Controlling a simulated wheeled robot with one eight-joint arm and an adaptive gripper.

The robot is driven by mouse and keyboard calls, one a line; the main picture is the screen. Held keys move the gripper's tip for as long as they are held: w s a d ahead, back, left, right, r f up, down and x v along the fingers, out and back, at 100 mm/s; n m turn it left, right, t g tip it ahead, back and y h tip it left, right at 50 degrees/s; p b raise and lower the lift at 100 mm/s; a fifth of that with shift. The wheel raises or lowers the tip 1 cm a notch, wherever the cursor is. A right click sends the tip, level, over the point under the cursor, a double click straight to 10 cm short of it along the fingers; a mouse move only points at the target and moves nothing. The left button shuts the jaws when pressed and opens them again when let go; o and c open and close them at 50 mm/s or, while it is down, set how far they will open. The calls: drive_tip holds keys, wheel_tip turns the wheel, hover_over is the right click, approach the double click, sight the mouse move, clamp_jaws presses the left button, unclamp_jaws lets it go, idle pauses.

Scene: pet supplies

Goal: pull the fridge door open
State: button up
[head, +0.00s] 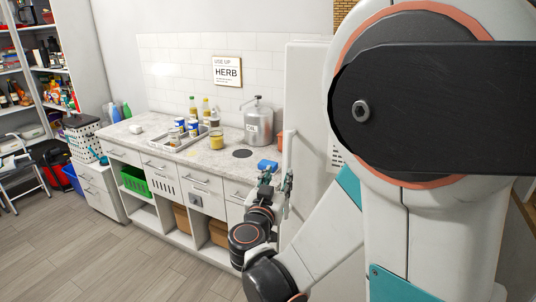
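The fridge (307,85) is the tall white unit at the right end of the counter, partly hidden behind my arm. I see no clear gap at the door, but much of the front is hidden. My gripper (276,181) is at the handle's lower part, with its two fingers apart. The right finger overlaps the handle in the picture; I cannot tell whether it touches. Nothing is visibly held between the fingers.
The counter (215,160) left of the fridge holds a metal canister (258,125), a tray with bottles and cans, and a blue item (267,166) just behind my gripper. Drawers and open cubbies lie below. The wooden floor (60,240) at front left is clear.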

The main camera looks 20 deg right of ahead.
sight(287, 158)
drive_tip(key=b+x, duration=0.2)
drive_tip(key=x, duration=1.1)
drive_tip(key=shift+d, duration=0.15)
clamp_jaws()
